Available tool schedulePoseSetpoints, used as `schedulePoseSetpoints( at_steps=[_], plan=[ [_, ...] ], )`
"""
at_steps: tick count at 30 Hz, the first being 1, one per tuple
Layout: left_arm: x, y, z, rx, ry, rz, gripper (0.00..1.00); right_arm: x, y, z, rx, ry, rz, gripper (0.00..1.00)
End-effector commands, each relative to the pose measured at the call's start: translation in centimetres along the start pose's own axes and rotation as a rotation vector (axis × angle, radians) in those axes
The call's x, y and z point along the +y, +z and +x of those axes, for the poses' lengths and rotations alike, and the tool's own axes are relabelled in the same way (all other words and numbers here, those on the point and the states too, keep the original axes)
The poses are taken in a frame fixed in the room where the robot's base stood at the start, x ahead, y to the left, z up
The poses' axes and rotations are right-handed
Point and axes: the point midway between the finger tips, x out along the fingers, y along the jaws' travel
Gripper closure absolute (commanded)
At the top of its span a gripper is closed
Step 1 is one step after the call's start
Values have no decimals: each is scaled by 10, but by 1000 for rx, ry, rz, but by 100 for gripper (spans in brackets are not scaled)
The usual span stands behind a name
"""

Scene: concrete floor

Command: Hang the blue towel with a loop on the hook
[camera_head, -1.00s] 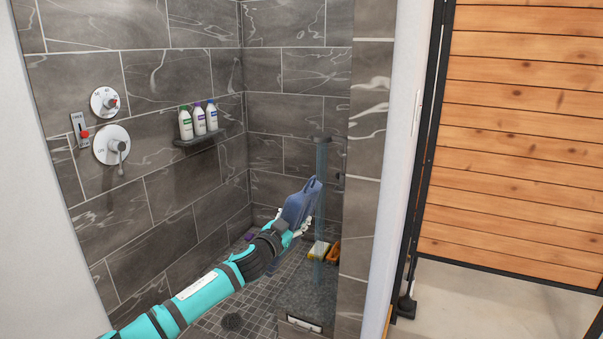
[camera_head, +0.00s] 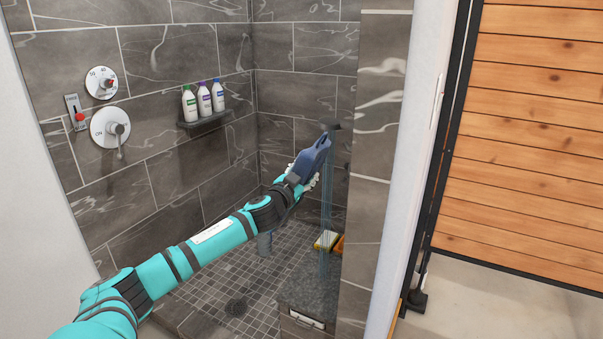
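My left arm comes in from the lower left, and its gripper (camera_head: 312,180) is in front of the shower stall's back wall. A folded-looking blue piece (camera_head: 311,157), which I take to be the blue towel, is at the gripper's end, with pale fingers against its lower right side. The gripper appears shut on it. Its loop cannot be made out. A dark fixture (camera_head: 330,126) on the back wall is just above the towel's tip; I cannot tell whether it is the hook or a shower head. Whether towel and fixture touch is unclear. My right gripper is out of view.
Several bottles share a wall shelf (camera_head: 205,119). Shower controls (camera_head: 110,128) are at left; a wooden door (camera_head: 540,140) is at right.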

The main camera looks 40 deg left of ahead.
Motion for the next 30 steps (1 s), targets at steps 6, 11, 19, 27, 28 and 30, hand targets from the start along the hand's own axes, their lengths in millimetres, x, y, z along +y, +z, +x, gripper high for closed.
schedulePoseSetpoints(
  at_steps=[6, 11, 19, 27, 28, 30],
  plan=[
    [13, -6, 0, 4, 1, -1, 100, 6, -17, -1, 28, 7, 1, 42],
    [22, -10, 0, 5, 1, -1, 100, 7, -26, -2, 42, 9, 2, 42],
    [37, -14, -1, 4, 2, -1, 100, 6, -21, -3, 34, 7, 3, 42],
    [52, -20, -1, 4, 1, -1, 100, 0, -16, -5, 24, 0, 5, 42],
    [54, -20, -1, 3, 2, -1, 100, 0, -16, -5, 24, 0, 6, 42],
    [58, -21, -1, 3, 2, 0, 100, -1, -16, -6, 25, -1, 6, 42]
  ],
)
